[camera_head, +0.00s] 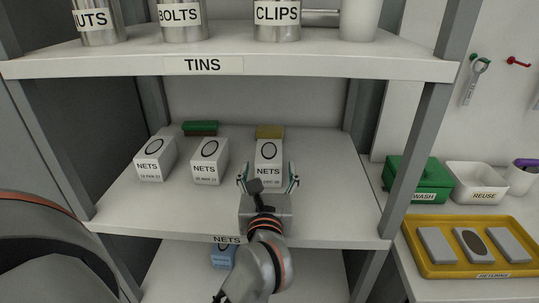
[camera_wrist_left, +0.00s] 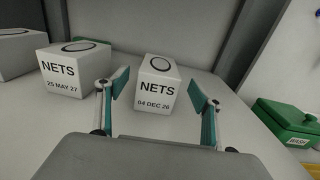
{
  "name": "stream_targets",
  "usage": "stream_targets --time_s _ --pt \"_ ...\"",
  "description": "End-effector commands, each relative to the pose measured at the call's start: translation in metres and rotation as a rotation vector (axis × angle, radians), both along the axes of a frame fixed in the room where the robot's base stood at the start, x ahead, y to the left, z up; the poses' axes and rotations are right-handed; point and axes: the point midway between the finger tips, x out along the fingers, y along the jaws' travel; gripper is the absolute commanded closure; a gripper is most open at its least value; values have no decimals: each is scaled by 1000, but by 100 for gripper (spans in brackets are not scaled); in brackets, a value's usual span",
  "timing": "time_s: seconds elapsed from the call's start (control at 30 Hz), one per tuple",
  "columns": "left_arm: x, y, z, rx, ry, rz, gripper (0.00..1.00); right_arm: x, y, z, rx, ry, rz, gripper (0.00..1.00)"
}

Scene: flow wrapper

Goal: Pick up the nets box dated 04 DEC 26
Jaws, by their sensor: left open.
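The nets box dated 04 DEC 26 (camera_head: 269,151) is a white box with a black oval on top, upright on the middle shelf at the right of its row. Its date reads clearly in the left wrist view (camera_wrist_left: 157,85). My left gripper (camera_head: 268,178) is open in front of this box, its fingers spread towards the box's two sides. In the left wrist view my left gripper (camera_wrist_left: 158,92) has the box ahead between its teal fingertips, not gripped. Another nets box (camera_wrist_left: 74,72), dated 25 MAY 27, stands to the left. My right gripper is not in view.
A further nets box (camera_head: 155,160) stands at the left. A green box (camera_head: 200,128) and a yellow box (camera_head: 269,131) lie behind. The tins shelf (camera_head: 330,68) is above; a grey post (camera_head: 412,150) bounds the right. A blue box (camera_head: 222,257) is below.

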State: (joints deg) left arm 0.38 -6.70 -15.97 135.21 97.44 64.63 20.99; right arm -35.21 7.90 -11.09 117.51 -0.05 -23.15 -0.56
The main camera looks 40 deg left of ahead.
Motion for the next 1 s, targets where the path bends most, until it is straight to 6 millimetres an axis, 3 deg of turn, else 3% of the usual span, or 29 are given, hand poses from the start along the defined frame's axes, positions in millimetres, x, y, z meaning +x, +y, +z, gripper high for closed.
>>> stream_targets --time_s 0.63,0.97,1.0 --pt "58 40 -1 3 -1 1 33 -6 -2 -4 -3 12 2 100" --pt "64 44 -1 2 0 1 33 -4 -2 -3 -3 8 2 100" --pt "64 44 -1 2 0 1 41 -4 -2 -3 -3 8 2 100"
